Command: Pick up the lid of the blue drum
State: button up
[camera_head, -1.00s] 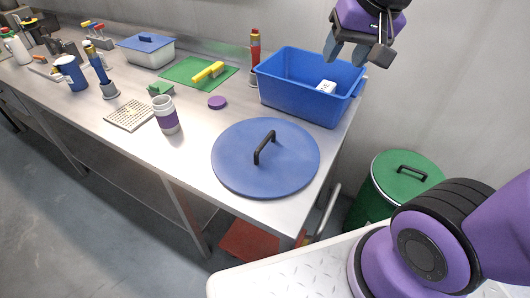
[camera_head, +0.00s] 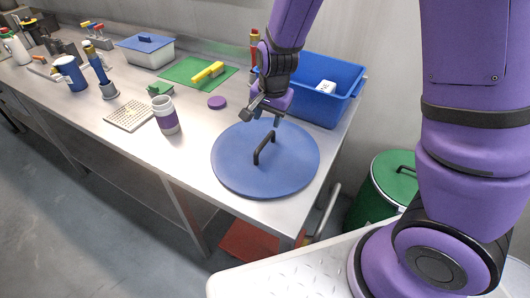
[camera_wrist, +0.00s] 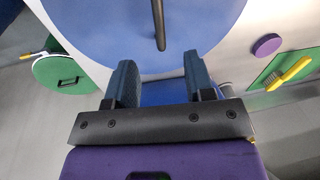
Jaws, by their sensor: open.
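The blue drum lid (camera_head: 240,172) is a large round disc with a dark bar handle (camera_head: 264,148) standing up at its middle. It lies flat on the front right end of the steel bench. My gripper (camera_head: 264,118) is above the lid's back edge, pointing down, open and empty, a little behind the handle. In the wrist view the two fingers (camera_wrist: 158,78) are apart, with the lid (camera_wrist: 100,25) ahead and the handle (camera_wrist: 158,22) beyond the tips, not between them. No blue drum is visible under the lid.
A blue bin (camera_head: 325,100) with a white item stands right behind my gripper. A purple disc (camera_head: 217,102) and a purple-banded cup (camera_head: 166,115) stand left of the lid. A green-lidded drum (camera_head: 382,185) is on the floor to the right. The bench (camera_head: 185,155) is clear between lid and cup.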

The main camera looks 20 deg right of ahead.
aim_at(265, 140)
jog(key=f, duration=0.4)
jog(key=w+f, duration=0.1)
jog(key=f, duration=0.1)
jog(key=shift+a, duration=0.2)
jog(key=shift+w+f, duration=0.2)
jog(key=shift+f, duration=0.75)
jog(key=shift+w+f, duration=0.15)
jog(key=shift+f, duration=0.75)
jog(key=shift+w+f, duration=0.2)
jog(key=shift+f, duration=0.75)
jog(key=shift+c, duration=0.5)
grip_shut()
